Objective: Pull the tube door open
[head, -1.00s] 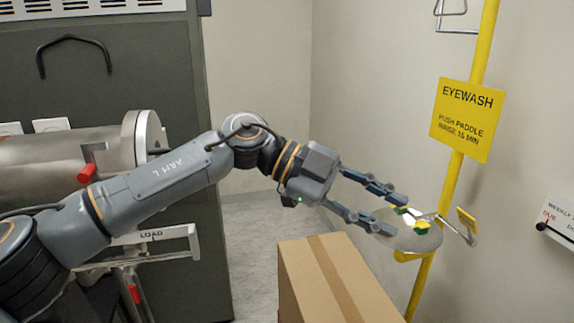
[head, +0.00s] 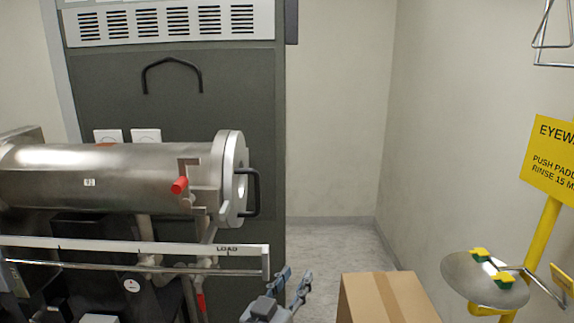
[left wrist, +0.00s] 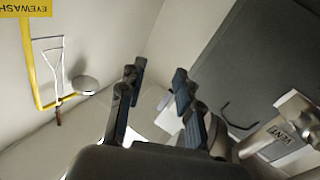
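The steel tube (head: 110,178) lies level at the left in the head view. Its round door (head: 232,180) is at the tube's right end and looks closed, with a black bar handle (head: 252,192) on its face. A red-knobbed latch (head: 180,185) is on the tube's near side. My left gripper (head: 297,276) is at the bottom edge, below and right of the door, apart from it. In the left wrist view its two fingers (left wrist: 157,78) are spread with nothing between them. A pale metal tube (left wrist: 280,128) shows at the right there. My right gripper is not seen.
A white rail marked LOAD (head: 130,246) runs below the tube. A cardboard box (head: 385,298) stands at bottom right. The yellow eyewash post (head: 540,235) and its bowl (head: 470,278) are farther right. A grey cabinet (head: 240,90) stands behind the tube. Some floor is clear between cabinet and box.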

